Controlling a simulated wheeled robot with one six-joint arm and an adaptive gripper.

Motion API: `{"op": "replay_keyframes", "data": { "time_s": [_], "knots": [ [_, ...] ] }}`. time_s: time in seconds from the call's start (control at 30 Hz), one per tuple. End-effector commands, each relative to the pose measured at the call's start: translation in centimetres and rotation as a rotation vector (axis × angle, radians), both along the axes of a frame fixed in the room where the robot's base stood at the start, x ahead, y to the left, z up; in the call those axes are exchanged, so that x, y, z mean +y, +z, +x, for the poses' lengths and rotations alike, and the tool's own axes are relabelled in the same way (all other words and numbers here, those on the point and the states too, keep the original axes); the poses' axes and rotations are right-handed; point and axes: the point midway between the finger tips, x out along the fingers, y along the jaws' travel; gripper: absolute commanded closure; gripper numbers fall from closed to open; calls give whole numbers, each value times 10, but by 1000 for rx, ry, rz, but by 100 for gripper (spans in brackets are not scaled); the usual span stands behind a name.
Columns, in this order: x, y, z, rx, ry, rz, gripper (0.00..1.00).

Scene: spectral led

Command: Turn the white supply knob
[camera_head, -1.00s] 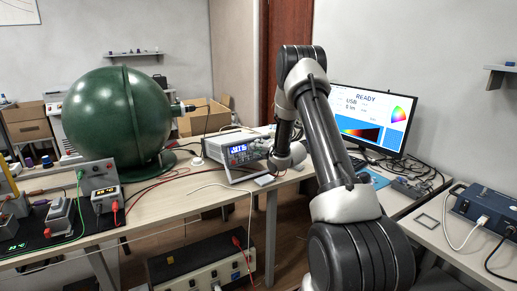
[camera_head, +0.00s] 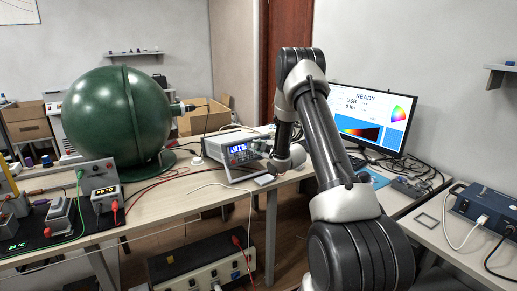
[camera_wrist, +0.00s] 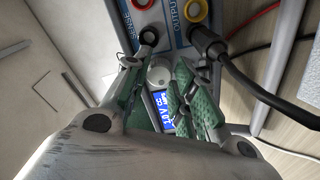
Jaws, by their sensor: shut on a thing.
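The white supply (camera_head: 228,152) stands on the bench in the head view, with its lit blue display (camera_head: 238,150) facing me. In the wrist view its white knob (camera_wrist: 158,75) sits between the green-padded fingers of my gripper (camera_wrist: 157,84). The gripper is shut on the knob, one finger on each side. In the head view my gripper (camera_head: 262,148) is at the right part of the supply's front, and the knob is hidden there.
A large green sphere (camera_head: 117,118) stands left of the supply. A monitor (camera_head: 368,118) stands to the right.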

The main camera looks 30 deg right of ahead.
Motion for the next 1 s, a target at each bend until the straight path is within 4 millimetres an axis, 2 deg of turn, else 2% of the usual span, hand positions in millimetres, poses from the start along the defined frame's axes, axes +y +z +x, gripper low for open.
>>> {"op": "replay_keyframes", "data": {
  "time_s": [0.5,1.0],
  "knots": [
    [0,-3,-1,41,-96,434,98],
    [0,-4,-2,57,-134,612,98]
  ]
}}
